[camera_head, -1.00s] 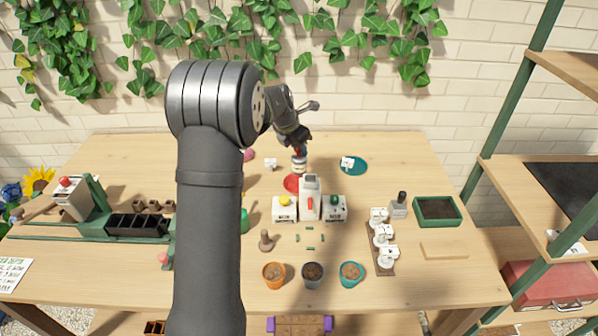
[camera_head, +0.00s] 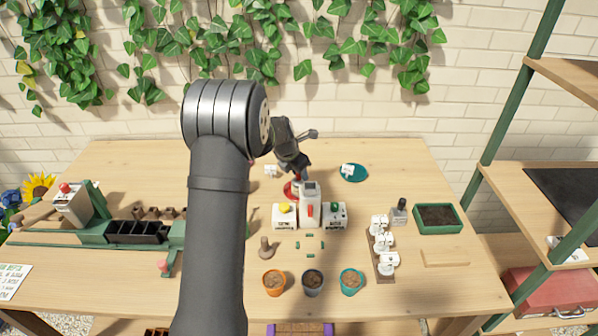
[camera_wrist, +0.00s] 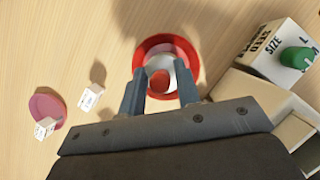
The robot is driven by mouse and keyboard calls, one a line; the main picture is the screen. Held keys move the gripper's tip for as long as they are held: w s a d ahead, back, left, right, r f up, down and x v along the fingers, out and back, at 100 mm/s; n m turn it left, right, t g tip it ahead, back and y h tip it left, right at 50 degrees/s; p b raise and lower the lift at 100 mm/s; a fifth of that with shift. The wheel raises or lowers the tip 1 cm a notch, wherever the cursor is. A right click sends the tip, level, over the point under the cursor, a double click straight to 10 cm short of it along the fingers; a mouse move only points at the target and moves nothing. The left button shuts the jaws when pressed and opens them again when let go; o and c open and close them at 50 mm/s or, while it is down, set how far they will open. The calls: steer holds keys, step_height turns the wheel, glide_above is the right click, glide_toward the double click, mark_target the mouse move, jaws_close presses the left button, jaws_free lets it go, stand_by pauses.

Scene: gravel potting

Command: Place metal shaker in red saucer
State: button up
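My gripper (camera_head: 297,174) points down over the red saucer (camera_head: 288,191) near the back middle of the table. In the wrist view, the fingers of my gripper (camera_wrist: 161,88) stand on both sides of the metal shaker (camera_wrist: 154,64) and appear closed on it. The shaker's pale round end with a red spot shows between the fingertips. The shaker is inside the outline of the red saucer (camera_wrist: 149,43), whose rim shows around it. Whether its base touches the saucer cannot be told. In the head view, my gripper mostly hides the shaker.
A white machine (camera_head: 310,197) with yellow and green knobs stands close in front of the saucer. Its green-knob box shows at the right of the wrist view (camera_wrist: 262,45). A teal saucer (camera_head: 360,174) lies to the right, and a pink saucer (camera_wrist: 46,101) with a label nearby.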

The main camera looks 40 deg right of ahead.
steer(key=shift+o, duration=0.7)
steer(key=shift+r, duration=0.25)
steer(key=v, duration=1.1)
steer(key=shift+a+r, duration=0.25)
steer(key=shift+r, duration=0.1)
